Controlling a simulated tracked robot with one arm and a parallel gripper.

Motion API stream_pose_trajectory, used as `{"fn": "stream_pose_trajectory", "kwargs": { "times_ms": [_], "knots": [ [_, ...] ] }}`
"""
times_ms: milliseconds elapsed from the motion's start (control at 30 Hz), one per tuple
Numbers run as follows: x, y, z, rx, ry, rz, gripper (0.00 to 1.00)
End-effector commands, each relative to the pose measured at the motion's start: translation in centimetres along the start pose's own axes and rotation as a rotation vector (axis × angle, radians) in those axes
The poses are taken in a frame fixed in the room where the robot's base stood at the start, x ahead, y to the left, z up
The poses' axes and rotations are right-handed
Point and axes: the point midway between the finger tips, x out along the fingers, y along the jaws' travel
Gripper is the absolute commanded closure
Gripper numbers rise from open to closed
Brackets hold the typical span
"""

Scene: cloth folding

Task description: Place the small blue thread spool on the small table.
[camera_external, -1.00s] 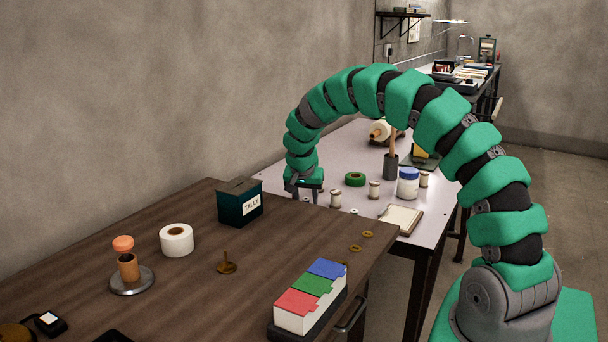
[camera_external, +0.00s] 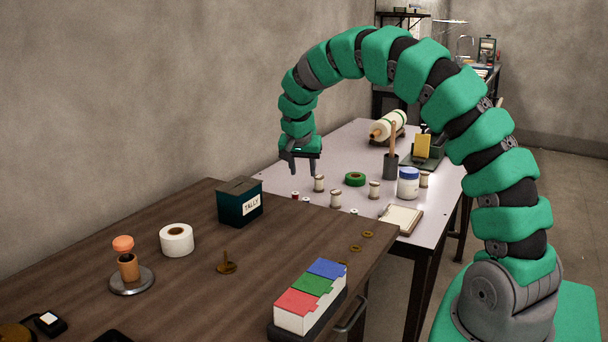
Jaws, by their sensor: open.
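My gripper (camera_external: 303,169) points down above the left part of the pale table (camera_external: 345,150). It is open, and I see nothing between its fingers. Pale thread spools stand on this table: one (camera_external: 319,183) just below and right of my gripper, another (camera_external: 335,198) nearer the front, and one (camera_external: 374,189) further right. A tiny reddish spool (camera_external: 295,196) and a tiny pale one (camera_external: 306,199) show just past the wooden table's edge, partly hidden by it. I cannot make out a blue spool; the smallest ones are too small to tell.
The pale table also holds a green tape ring (camera_external: 355,179), a blue-lidded jar (camera_external: 408,183), a dark cup (camera_external: 391,167) and a notepad (camera_external: 401,218). The wooden table (camera_external: 200,275) in front carries a tally box (camera_external: 240,202), a white roll (camera_external: 177,240) and coloured card blocks (camera_external: 310,295).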

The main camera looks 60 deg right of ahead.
Motion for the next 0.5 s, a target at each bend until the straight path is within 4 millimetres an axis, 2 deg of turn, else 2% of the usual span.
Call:
{"fn": "stream_pose_trajectory", "kwargs": {
  "times_ms": [367, 467, 500],
  "knots": [
    [-0.8, -0.1, 0.0, -0.004, 0.002, -0.004, 0.58],
    [-2.5, -0.8, -0.2, -0.028, 0.020, -0.030, 0.58],
    [-3.8, -1.3, -0.4, -0.044, 0.032, -0.049, 0.58]
  ]
}}
